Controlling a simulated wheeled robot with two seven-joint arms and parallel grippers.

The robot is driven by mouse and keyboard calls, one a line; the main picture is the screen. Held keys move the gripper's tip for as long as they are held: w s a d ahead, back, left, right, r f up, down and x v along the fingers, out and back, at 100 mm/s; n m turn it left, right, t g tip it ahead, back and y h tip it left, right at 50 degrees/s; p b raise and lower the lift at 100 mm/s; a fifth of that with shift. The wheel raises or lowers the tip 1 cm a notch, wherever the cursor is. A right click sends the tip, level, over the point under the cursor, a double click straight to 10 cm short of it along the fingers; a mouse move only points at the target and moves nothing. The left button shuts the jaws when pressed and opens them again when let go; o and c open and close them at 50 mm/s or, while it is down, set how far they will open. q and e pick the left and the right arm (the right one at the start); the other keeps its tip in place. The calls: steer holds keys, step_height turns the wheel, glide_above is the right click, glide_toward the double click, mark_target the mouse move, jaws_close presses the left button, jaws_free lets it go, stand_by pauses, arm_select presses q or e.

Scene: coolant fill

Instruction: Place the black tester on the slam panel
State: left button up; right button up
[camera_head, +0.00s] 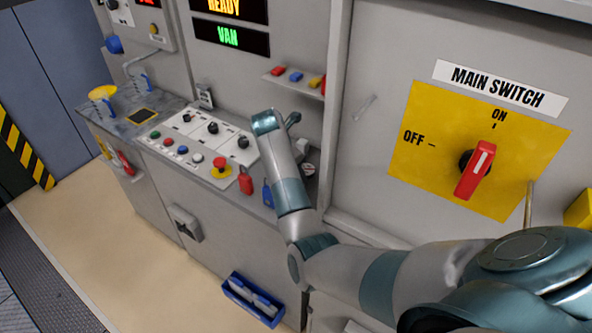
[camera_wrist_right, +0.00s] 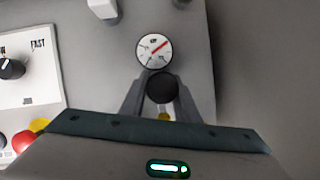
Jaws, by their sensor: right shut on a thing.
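My right gripper (camera_wrist_right: 162,100) is shut on a black round thing (camera_wrist_right: 162,88), which looks like the bulb of the black tester. A round white dial with a red needle (camera_wrist_right: 154,50) shows just beyond the fingertips, touching or very near the black part. I cannot tell for sure whether they are one piece. I cannot make out the slam panel in either view. My left gripper is not in view.
A control console (camera_head: 200,150) with knobs and buttons stands left of my right forearm. A red padlock (camera_head: 246,182) hangs at its front edge. A yellow main switch plate (camera_head: 440,120) is at the right. A blue bin (camera_head: 252,300) sits low in front. The floor at left is clear.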

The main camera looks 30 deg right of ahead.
steer(key=shift+f, duration=0.15)
steer(key=shift+f, duration=0.15)
steer(key=o, duration=0.8)
steer(key=shift+o, duration=0.2)
steer(key=shift+r, duration=0.2)
steer(key=shift+a+r+b, duration=0.2)
steer(key=shift+b, duration=0.2)
steer(key=b+v, duration=0.4)
steer(key=v, duration=0.7)
steer(key=shift+r, duration=0.2)
